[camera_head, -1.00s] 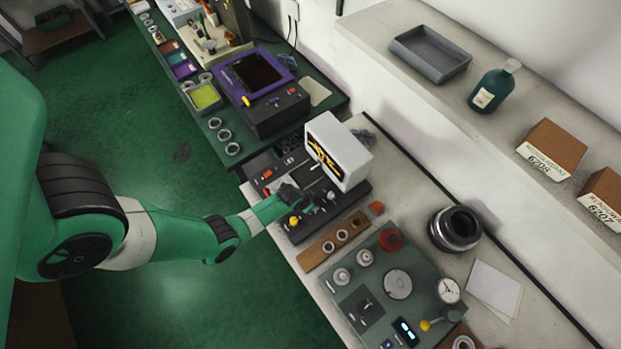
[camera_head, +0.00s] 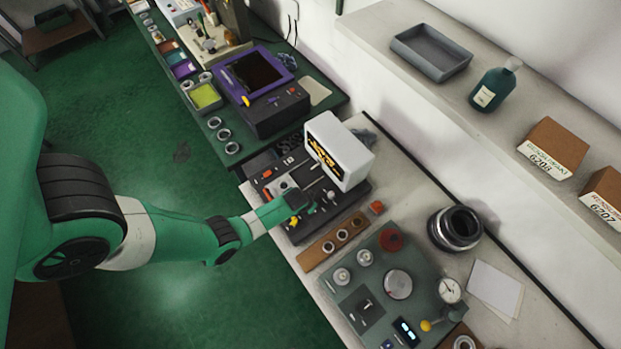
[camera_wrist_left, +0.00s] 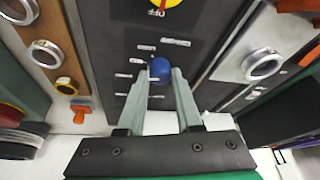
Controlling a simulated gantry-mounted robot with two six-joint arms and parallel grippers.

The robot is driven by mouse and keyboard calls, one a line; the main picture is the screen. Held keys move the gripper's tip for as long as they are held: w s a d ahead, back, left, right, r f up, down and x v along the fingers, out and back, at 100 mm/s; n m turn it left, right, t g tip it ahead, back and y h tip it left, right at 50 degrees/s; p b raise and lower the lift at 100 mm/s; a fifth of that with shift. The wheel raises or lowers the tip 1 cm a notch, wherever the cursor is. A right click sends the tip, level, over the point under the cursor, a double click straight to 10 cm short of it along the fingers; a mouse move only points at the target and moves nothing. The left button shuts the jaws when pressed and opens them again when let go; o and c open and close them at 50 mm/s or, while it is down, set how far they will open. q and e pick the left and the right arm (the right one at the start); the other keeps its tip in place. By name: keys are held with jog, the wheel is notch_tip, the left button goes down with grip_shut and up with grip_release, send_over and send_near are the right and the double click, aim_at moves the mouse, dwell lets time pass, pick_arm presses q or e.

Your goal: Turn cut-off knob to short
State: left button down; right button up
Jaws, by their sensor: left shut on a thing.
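A dark control panel (camera_wrist_left: 120,45) carries a small blue knob (camera_wrist_left: 160,69) with several small white labels around it, too small to read surely. My left gripper (camera_wrist_left: 161,76) is shut on the blue knob, one finger on each side. The knob's pointer direction cannot be told. In the head view my left gripper (camera_head: 297,200) is at the panel below the white-cased screen (camera_head: 349,150), and it hides the knob. The screen shows a yellow trace. A yellow and red knob (camera_wrist_left: 163,2) marked OFF sits further along the panel. My right gripper is not in view.
A wooden strip with rings (camera_head: 331,247) lies beside the panel, next to a grey-green fixture (camera_head: 375,270) with knobs and a dial. A purple-framed monitor (camera_head: 254,75) stands on the neighbouring bench. A dark ring (camera_head: 456,228) stands near the wall.

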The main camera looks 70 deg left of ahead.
pick_arm(q)
jog(key=shift+n+y, duration=0.3)
jog(key=shift+n, duration=0.5)
jog(key=shift+n+g, duration=0.5)
jog(key=shift+n, duration=0.3)
jog(key=shift+w+n+g+y, duration=0.1)
jog(key=shift+n+g+y, duration=0.4)
jog(key=shift+n, duration=1.2)
jog(key=c, duration=0.6)
grip_release()
jog(key=shift+p, duration=0.3)
